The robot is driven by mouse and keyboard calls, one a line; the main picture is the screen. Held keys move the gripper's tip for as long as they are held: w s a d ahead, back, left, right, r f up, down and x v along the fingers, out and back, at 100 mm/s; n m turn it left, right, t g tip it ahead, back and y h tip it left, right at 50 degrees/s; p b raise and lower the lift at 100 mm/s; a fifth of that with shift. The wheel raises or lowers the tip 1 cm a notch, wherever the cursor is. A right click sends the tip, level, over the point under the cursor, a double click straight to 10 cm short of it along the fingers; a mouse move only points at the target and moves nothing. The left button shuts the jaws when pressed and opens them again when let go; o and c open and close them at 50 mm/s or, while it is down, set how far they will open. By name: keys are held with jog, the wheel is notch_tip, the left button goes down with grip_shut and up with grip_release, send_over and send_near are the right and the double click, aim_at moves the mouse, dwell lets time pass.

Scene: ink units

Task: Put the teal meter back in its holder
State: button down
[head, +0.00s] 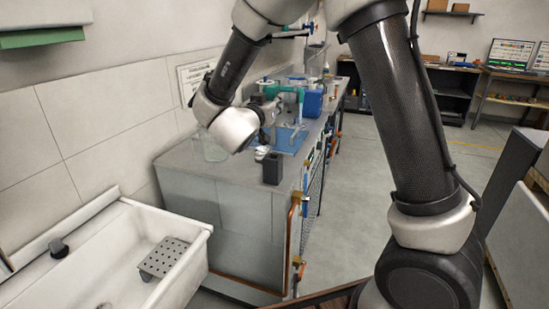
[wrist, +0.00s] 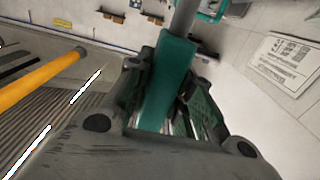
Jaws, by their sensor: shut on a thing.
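The teal meter (wrist: 165,75) is between the fingers of my gripper (wrist: 163,108) in the wrist view, and the gripper is shut on it. A grey rod-like part (wrist: 184,20) extends from its far end. In the head view my wrist hides much of the gripper; a teal shape (head: 285,91) shows just beyond it above the counter, but I cannot tell whether it is the held meter. A small dark upright block (head: 272,168), which looks like the holder, stands near the counter's front end, below and apart from my wrist.
The grey counter (head: 225,171) carries a clear glass vessel (head: 212,148), a blue mat (head: 285,140) and a blue box (head: 312,103). A white sink (head: 110,265) is at the lower left. Open floor (head: 350,190) lies right of the counter.

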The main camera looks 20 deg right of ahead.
aim_at(272, 144)
notch_tip(272, 144, down, 13)
jog(key=shift+f, duration=0.1)
dwell(0.4)
jog(key=c, duration=1.3)
grip_release()
jog(key=shift+o, duration=0.2)
jog(key=v, duration=1.2)
